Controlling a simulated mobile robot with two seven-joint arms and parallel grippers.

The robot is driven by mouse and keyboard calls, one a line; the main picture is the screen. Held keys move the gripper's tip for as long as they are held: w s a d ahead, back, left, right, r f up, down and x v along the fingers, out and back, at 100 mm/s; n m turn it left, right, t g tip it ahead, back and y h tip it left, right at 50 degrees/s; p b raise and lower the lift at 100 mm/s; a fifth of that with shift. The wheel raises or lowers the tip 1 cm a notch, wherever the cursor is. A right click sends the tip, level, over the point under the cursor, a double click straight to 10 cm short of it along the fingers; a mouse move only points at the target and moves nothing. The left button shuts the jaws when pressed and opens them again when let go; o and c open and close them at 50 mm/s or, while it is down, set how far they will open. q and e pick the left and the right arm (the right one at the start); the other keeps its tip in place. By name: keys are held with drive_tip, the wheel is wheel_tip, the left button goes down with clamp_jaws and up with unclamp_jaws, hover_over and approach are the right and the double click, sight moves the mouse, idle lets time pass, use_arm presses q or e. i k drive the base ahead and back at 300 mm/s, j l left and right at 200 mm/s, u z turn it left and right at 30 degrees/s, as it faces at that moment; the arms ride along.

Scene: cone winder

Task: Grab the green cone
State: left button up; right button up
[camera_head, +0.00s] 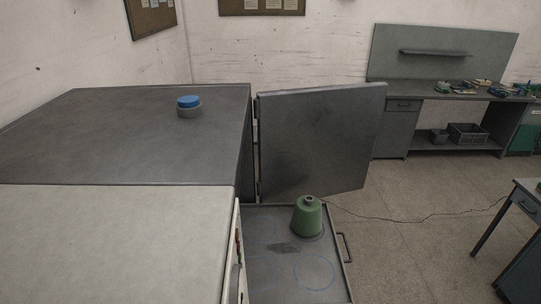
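The green cone (307,218) stands upright on a grey pull-out tray (266,282), near the tray's back right corner. It is a truncated cone with a small grey top. Neither of my grippers shows in the head view, so their place relative to the cone cannot be told.
A cabinet with a dark grey top (130,130) and a pale front section (110,240) fills the left. A blue-topped knob (189,106) sits on it. An open grey door (320,140) stands behind the tray. A workbench (440,92) is at the back right; floor between is clear except a cable.

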sight(306, 221)
drive_tip(key=i+l+u, duration=0.85)
drive_tip(key=l, duration=0.4)
drive_tip(key=i+l+u, duration=0.25)
drive_tip(key=l, duration=0.25)
drive_tip(key=i+l+u, duration=0.15)
drive_tip(key=l+u, duration=0.15)
drive_tip(key=l, duration=0.25)
drive_tip(key=i+l+u, duration=0.1)
drive_tip(key=l+u, duration=0.15)
drive_tip(key=l, duration=0.3)
drive_tip(key=l+u, duration=0.3)
drive_tip(key=l, duration=0.3)
drive_tip(key=l+u, duration=0.3)
drive_tip(key=l, duration=0.3)
